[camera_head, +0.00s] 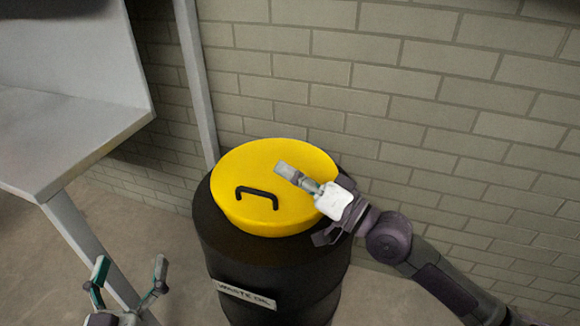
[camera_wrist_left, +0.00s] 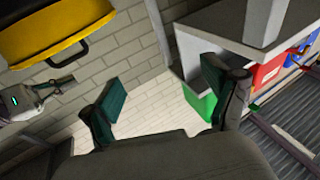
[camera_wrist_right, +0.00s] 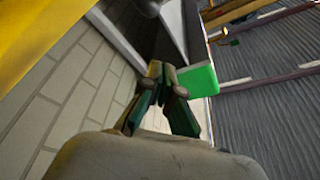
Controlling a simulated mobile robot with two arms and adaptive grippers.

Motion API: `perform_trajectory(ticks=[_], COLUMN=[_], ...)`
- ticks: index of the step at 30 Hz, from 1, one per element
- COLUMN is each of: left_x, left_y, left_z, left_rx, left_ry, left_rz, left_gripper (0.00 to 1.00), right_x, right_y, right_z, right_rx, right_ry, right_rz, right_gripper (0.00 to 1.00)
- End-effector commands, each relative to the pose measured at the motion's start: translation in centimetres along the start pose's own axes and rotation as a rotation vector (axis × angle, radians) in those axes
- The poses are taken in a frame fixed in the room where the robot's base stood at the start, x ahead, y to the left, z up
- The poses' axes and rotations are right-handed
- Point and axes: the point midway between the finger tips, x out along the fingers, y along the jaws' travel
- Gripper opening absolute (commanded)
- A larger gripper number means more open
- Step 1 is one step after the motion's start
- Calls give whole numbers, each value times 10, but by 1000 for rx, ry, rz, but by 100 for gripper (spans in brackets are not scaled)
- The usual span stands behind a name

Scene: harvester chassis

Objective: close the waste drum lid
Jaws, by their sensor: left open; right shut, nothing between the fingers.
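The waste drum (camera_head: 265,270) is black with a white "WASTE OIL" label and stands against the wall. Its yellow lid (camera_head: 245,165) lies over the drum's top, with a black handle (camera_head: 257,193) near the front. I cannot tell whether the lid is fully seated. My right gripper (camera_head: 285,171) is shut and empty, over the lid's right part; contact is unclear. It shows in the right wrist view (camera_wrist_right: 158,72) with yellow lid (camera_wrist_right: 35,35) at left. My left gripper (camera_head: 130,268) is open and empty, low and left of the drum. The lid also shows in the left wrist view (camera_wrist_left: 60,25).
A grey bench (camera_head: 75,125) stands left of the drum, with a pale upright post (camera_head: 197,80) beside it. A brick wall (camera_head: 430,110) closes off the back. A green box (camera_wrist_left: 200,103) shows in the left wrist view. Floor is free between bench and drum.

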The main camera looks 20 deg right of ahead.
Motion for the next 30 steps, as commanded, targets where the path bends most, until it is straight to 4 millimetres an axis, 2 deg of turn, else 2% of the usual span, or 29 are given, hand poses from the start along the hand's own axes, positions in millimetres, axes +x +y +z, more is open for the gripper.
perform_trajectory(ticks=[8, 18, 24, 30], left_x=[-3, -20, -27, -29], left_y=[6, 11, 12, 12], left_z=[-38, -80, -92, -95], left_rx=[-8, -19, -24, -24], left_ry=[244, 514, 595, 611], left_rz=[13, 25, 28, 29], left_gripper=[87, 87, 87, 87], right_x=[-6, -12, -14, -14], right_y=[11, 21, 24, 25], right_z=[18, 34, 39, 41], right_rx=[1, 1, 2, 3], right_ry=[0, 0, -2, -6], right_rz=[0, 0, 1, 3], right_gripper=[0, 0, 0, 0])
